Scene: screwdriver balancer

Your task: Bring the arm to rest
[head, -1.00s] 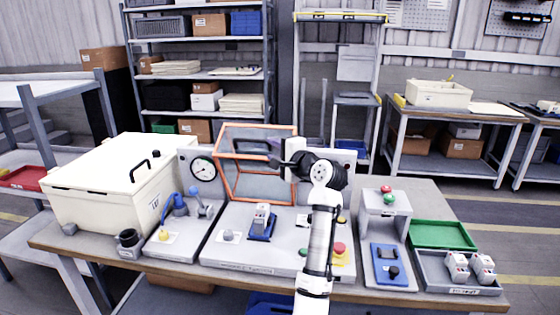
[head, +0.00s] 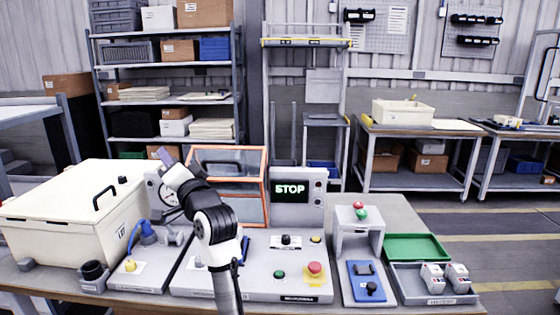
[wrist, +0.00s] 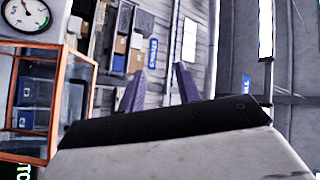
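My gripper (head: 166,155) is raised above the back left of the workbench, beside the left edge of the orange-framed clear guard (head: 266,185). In the wrist view my gripper (wrist: 160,73) shows two purple-grey fingers held apart, with nothing between them. My white and black arm rises from the front of the bench and bends left. It hides part of the dial gauge and most of the blue fixture. The guard also shows at the left of the wrist view (wrist: 58,100).
A cream lidded box (head: 75,215) stands at the left. A screen (head: 291,190) reads STOP. Right of the arm are a red button (head: 314,268), a small stand (head: 343,227), a green tray (head: 416,246) and a grey tray (head: 410,282) holding white parts. The air above the bench's right side is clear.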

